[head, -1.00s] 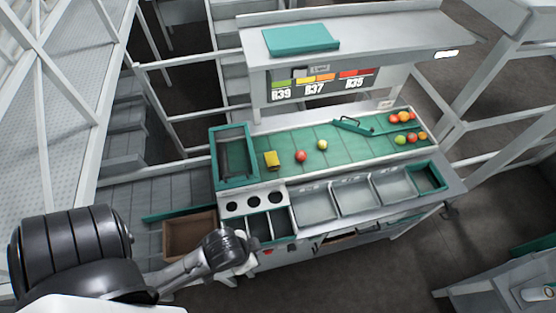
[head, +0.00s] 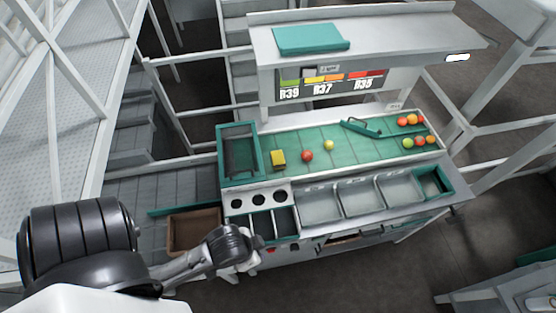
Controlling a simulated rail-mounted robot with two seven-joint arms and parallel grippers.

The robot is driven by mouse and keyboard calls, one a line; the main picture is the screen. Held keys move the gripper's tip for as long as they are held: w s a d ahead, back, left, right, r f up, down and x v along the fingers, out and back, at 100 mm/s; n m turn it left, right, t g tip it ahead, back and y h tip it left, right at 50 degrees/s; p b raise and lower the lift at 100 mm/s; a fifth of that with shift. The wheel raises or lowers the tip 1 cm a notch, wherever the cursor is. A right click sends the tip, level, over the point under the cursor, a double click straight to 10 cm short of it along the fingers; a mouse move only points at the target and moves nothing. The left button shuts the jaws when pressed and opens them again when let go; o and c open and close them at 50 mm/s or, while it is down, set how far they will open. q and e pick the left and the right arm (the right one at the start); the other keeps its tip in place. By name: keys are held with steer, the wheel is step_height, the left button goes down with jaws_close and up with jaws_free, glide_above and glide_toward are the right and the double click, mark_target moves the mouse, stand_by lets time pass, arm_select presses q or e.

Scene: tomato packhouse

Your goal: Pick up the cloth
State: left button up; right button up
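A small yellow folded piece (head: 278,160), which may be the cloth, lies on the green sorting bed near its left end. A flat teal piece (head: 310,39) lies on the top shelf; I cannot tell whether it is cloth or a board. My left arm comes in from the lower left and ends by the front left of the station. My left gripper (head: 254,262) is small and partly hidden by the wrist, so its fingers cannot be made out. It is apart from both pieces. My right gripper is not in view.
Tomatoes (head: 307,155) lie on the bed, several at the right end (head: 410,120). A green tool (head: 361,128) lies near the back. Grey bins (head: 358,196) line the front, a teal-framed tray (head: 240,150) stands left. A brown box (head: 194,232) sits below. Railings stand behind.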

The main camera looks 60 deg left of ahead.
arm_select(q)
steer(key=o, duration=1)
